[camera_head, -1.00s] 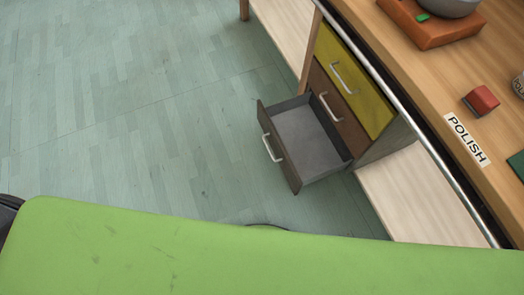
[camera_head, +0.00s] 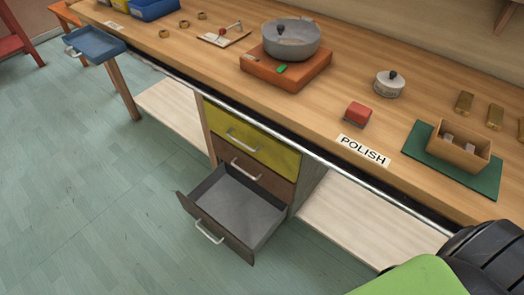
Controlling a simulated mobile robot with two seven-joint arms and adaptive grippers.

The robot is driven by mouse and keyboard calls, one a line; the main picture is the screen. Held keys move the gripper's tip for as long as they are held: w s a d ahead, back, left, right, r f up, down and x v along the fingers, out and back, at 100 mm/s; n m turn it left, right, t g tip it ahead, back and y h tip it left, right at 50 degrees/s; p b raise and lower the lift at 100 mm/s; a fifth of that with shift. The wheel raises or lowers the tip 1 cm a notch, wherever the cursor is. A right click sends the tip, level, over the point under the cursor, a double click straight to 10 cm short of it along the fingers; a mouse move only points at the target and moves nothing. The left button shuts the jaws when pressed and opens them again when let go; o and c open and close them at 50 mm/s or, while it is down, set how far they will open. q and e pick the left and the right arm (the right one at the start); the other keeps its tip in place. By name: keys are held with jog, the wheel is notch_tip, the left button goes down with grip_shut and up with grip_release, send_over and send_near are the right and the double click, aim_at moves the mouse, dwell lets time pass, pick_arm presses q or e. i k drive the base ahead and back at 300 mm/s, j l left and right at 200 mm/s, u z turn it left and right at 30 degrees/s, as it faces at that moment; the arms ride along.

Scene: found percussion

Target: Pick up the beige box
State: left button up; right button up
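The beige box (camera_head: 458,146) is an open-topped tan box on a dark green mat (camera_head: 485,186), at the right of the workbench. It sits upright, with small grey blocks inside. Neither of my grippers shows in this view, so I cannot tell whether they are open or shut.
A "POLISH" label (camera_head: 363,150), red block (camera_head: 357,114) and lidded pot (camera_head: 389,84) are left of the mat. A grey bowl (camera_head: 291,40) stands on an orange base (camera_head: 285,68). Brass blocks (camera_head: 464,102) lie behind. An open drawer (camera_head: 238,205) juts out below the bench.

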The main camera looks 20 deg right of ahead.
aim_at(453, 153)
jog(key=z, duration=2.15)
